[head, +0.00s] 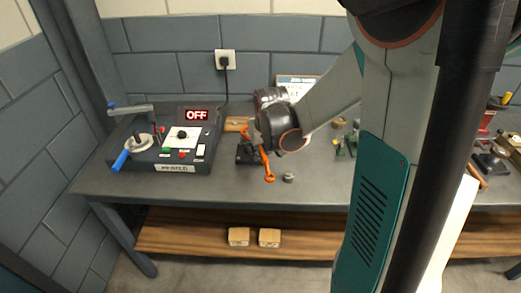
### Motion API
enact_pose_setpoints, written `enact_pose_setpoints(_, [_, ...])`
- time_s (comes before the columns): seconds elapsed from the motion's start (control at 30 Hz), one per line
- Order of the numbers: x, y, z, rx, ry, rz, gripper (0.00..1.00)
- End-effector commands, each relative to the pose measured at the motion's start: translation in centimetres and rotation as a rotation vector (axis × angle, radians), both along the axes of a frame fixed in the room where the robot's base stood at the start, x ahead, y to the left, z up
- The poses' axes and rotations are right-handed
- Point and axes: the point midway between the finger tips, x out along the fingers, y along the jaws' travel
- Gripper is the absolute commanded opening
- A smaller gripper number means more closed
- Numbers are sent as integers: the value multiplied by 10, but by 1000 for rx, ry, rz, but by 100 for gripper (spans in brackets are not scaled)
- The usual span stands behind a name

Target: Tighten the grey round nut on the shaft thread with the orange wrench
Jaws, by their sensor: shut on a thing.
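The orange wrench (267,167) is at the middle of the bench, slanting down toward the front edge. My gripper (259,147) is at its upper part, shut on it, with the fingers mostly hidden by my dark wrist. A dark block-like part (246,154), perhaps the casing, sits just left of the wrench; whether they touch I cannot tell. A small grey round piece (288,178) stands on the bench right of the wrench's lower end; I cannot tell if it is the nut. The shaft thread is not discernible.
A control box (160,140) with a blue-handled lever and an "OFF" display stands on the left of the bench (230,186). Small parts (340,148) and tools lie to the right, partly behind my arm.

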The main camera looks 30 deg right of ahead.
Motion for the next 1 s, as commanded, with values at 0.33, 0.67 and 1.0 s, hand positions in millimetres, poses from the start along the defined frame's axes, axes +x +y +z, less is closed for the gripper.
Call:
enact_pose_setpoints(0.33, [0,0,4,0,0,1,0])
enact_pose_setpoints(0.67, [0,0,27,0,0,1,0])
enact_pose_setpoints(1.0, [0,0,40,0,0,1,0])
